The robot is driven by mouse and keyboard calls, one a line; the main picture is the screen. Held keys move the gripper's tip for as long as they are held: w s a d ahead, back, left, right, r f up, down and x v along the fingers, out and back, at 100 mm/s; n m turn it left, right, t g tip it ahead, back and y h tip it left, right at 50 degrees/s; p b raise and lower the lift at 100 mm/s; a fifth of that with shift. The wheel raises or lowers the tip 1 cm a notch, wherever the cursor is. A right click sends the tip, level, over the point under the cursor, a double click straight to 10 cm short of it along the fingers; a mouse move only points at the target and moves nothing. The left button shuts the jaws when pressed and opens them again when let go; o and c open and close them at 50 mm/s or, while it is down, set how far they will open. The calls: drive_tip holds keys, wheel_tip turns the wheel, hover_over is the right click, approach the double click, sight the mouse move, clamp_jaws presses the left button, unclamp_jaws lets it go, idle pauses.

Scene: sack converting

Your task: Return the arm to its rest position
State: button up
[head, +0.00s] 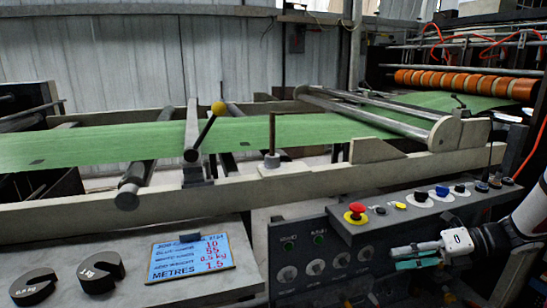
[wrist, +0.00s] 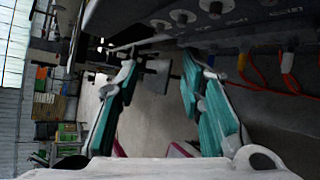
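My gripper (head: 398,258) is at the lower right of the head view, at the end of my white arm, and points left in front of the grey control panel (head: 345,225). In the wrist view my gripper (wrist: 158,68) shows two teal-padded fingers standing apart. Only floor and distant items show between them, so it is open and empty. The panel's underside and knobs pass above the fingers in the wrist view.
The panel carries a red emergency button (head: 356,213) and several knobs. Green web (head: 300,130) runs across the machine frame. A yellow-knobbed lever (head: 218,108) rises from it. A blue job card (head: 190,257) and two slotted weights (head: 100,271) lie at the lower left.

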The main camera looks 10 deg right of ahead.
drive_tip(key=s+a+r+n+g+h, duration=0.2)
drive_tip(key=s+a+r+n+g, duration=0.25)
drive_tip(key=a+n, duration=0.5)
drive_tip(key=s+a+r+n+g+h, duration=0.25)
drive_tip(key=s+a+r+n, duration=0.3)
drive_tip(key=a+n, duration=0.35)
drive_tip(key=s+a+r+n+t+h, duration=0.15)
drive_tip(key=s+n+h, duration=0.25)
drive_tip(key=s+n, duration=0.5)
drive_tip(key=s+a+n+g+h, duration=0.1)
drive_tip(key=s+a+n+h, duration=0.2)
drive_tip(key=s+n, duration=0.6)
wheel_tip(320, 180, up, 30)
drive_tip(key=t+p, duration=0.4)
drive_tip(key=p, duration=2.3)
drive_tip(key=shift+d+f+p, duration=0.25)
drive_tip(key=shift+d+p, duration=0.05)
drive_tip(key=shift+d, duration=0.05)
drive_tip(key=shift+w, duration=0.1)
